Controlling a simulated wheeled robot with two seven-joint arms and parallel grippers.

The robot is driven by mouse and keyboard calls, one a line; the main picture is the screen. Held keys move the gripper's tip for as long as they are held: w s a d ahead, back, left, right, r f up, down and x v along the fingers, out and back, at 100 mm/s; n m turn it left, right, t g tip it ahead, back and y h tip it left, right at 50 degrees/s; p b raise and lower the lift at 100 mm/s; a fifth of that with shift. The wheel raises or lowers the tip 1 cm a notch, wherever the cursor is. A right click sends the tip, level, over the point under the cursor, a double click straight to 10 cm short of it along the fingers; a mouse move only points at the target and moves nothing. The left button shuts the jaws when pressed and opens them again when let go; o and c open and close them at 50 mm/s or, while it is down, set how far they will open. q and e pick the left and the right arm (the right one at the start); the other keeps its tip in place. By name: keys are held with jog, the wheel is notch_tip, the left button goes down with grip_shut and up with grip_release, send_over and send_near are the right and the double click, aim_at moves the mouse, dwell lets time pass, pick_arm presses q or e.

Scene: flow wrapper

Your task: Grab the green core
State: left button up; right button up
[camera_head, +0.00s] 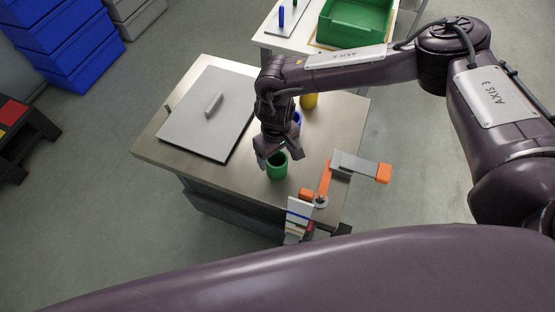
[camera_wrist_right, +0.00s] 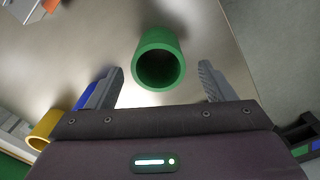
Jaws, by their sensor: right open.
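The green core (camera_head: 277,165) is a hollow green cylinder standing on the table near its front edge. In the right wrist view the green core (camera_wrist_right: 158,58) shows its round opening, between and a little beyond the fingertips. My right gripper (camera_head: 270,158) is right at the green core in the head view, at its upper left. In the wrist view the right gripper (camera_wrist_right: 162,78) is open, with one finger on each side of the core and a gap to each. My left gripper is not in view.
A blue core (camera_head: 297,118) and a yellow core (camera_head: 309,100) stand behind my right gripper. A grey plate with a handle (camera_head: 207,117) lies on the table's left. An orange and grey clamp-like device (camera_head: 347,166) stands right of the green core. A green bin (camera_head: 355,24) is behind.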

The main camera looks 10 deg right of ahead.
aim_at(277, 162)
notch_tip(277, 162, down, 4)
jog(key=shift+w+d+r+p, duration=0.1)
jog(key=shift+w+p, duration=0.05)
jog(key=shift+p, duration=0.45)
jog(key=shift+f, duration=0.8)
jog(key=c, duration=0.8)
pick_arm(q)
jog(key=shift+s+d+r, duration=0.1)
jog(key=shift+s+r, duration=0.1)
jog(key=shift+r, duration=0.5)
pick_arm(e)
jog(key=shift+c, duration=1.3)
